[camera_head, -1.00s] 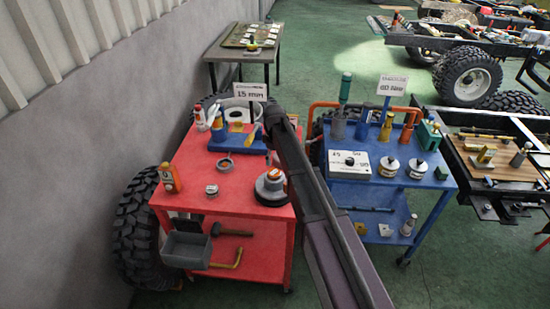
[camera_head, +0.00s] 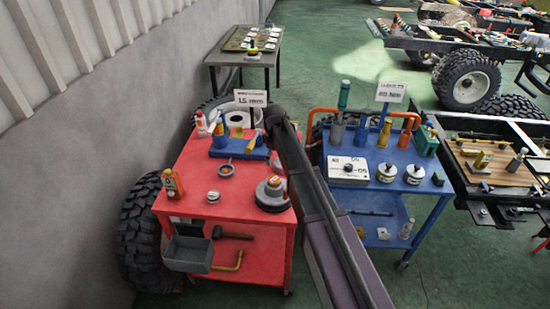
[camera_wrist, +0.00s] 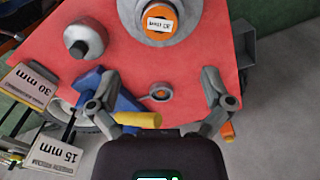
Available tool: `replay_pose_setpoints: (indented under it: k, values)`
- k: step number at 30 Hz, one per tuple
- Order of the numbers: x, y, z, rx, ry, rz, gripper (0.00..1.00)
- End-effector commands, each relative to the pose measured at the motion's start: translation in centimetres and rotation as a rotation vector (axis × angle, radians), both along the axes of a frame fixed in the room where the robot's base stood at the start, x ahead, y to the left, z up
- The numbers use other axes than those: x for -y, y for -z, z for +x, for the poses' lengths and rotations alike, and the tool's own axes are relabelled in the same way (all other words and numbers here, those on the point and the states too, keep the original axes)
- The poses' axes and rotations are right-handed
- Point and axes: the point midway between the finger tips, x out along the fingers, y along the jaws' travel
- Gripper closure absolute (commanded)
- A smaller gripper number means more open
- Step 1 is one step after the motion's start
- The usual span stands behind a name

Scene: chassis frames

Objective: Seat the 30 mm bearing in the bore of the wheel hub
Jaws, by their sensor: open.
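The wheel hub looks to be the large grey round part (camera_wrist: 128,12) at the top of the wrist view, with a labelled orange centre. In the head view it appears as the round part (camera_head: 271,194) at the right of the red cart. A small metal ring with an orange middle (camera_wrist: 160,92) lies on the red top. I cannot tell whether it is the 30 mm bearing. My gripper (camera_wrist: 160,78) is open, its fingers apart on either side of that ring in the picture, with nothing between them. In the head view my arm hides its end.
The red cart (camera_head: 190,205) also bears a blue stand (camera_head: 237,150), a small grey part (camera_head: 213,196) and an orange bottle (camera_head: 170,184). A grey bin (camera_head: 188,254) hangs at its front. The blue cart (camera_head: 425,190) stands to the right. A wall closes the left side.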

Motion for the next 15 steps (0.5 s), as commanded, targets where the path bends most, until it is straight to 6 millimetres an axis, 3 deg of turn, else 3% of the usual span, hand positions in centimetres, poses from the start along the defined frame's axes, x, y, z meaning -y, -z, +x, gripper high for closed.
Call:
replay_pose_setpoints:
  k: [15]
  values:
    - [0.55,0.0,-0.45,0.0,0.017,0.0,0.0]
